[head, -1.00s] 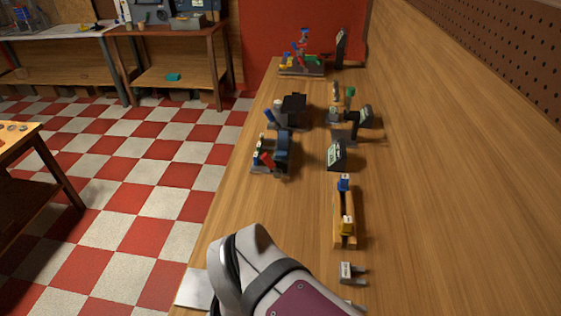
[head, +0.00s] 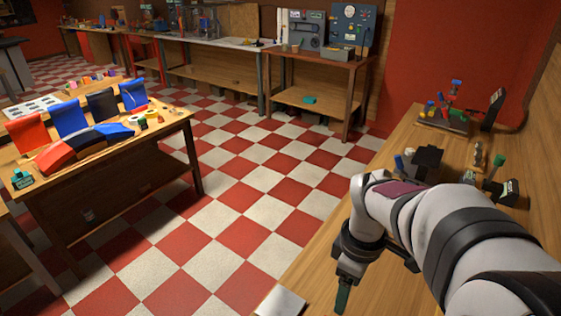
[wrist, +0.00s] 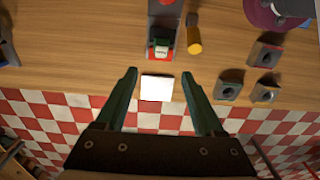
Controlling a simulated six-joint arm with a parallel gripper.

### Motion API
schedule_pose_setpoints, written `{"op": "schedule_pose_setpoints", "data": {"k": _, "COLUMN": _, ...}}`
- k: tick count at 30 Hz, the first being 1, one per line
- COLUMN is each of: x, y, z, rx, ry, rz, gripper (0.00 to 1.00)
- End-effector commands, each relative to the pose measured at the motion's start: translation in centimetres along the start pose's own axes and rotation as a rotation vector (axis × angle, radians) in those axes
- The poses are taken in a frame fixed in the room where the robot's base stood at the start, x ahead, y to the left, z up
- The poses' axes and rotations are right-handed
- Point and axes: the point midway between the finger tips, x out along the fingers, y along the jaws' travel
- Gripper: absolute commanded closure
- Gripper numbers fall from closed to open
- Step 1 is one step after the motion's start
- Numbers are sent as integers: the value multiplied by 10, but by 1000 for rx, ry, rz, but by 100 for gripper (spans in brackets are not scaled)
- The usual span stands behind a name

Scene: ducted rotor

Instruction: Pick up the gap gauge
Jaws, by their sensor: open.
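I cannot tell for certain which thing is the gap gauge. In the wrist view a white flat piece (wrist: 157,88) lies at the table's front edge, between and just beyond my open, empty gripper (wrist: 159,73). It also shows in the head view (head: 281,303) at the bench edge. Past it stands a red and grey fixture (wrist: 163,22) with a green and white labelled part (wrist: 161,47). A yellow-ended cylinder (wrist: 194,38) lies right of the fixture. In the head view my gripper (head: 343,296) points down over the bench edge, and my arm hides much of the bench.
Several grey blocks with round holes (wrist: 229,90) sit at the right in the wrist view. Fixtures with coloured parts (head: 443,119) and a dark upright panel (head: 492,109) stand at the bench's far end. The checkered floor (head: 200,250) lies left of the bench.

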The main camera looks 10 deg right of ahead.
Motion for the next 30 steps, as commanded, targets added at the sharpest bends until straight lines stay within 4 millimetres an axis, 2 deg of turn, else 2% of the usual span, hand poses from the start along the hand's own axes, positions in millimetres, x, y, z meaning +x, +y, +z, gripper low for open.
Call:
{"op": "schedule_pose_setpoints", "data": {"k": 3, "x": 36, "y": -3, "z": 1, "rx": 1, "ry": -3, "rz": -9, "gripper": 30}}
{"op": "schedule_pose_setpoints", "data": {"k": 6, "x": 64, "y": -3, "z": 1, "rx": 3, "ry": -3, "rz": -9, "gripper": 30}}
{"op": "schedule_pose_setpoints", "data": {"k": 13, "x": 98, "y": -3, "z": 0, "rx": 3, "ry": -2, "rz": -6, "gripper": 30}}
{"op": "schedule_pose_setpoints", "data": {"k": 18, "x": 132, "y": -4, "z": -2, "rx": 5, "ry": -2, "rz": -6, "gripper": 30}}
{"op": "schedule_pose_setpoints", "data": {"k": 21, "x": 141, "y": -4, "z": -3, "rx": 5, "ry": -1, "rz": -3, "gripper": 30}}
{"op": "schedule_pose_setpoints", "data": {"k": 27, "x": 141, "y": -3, "z": -3, "rx": 5, "ry": 0, "rz": -1, "gripper": 30}}
{"op": "schedule_pose_setpoints", "data": {"k": 30, "x": 141, "y": -3, "z": -3, "rx": 5, "ry": 0, "rz": -1, "gripper": 48}}
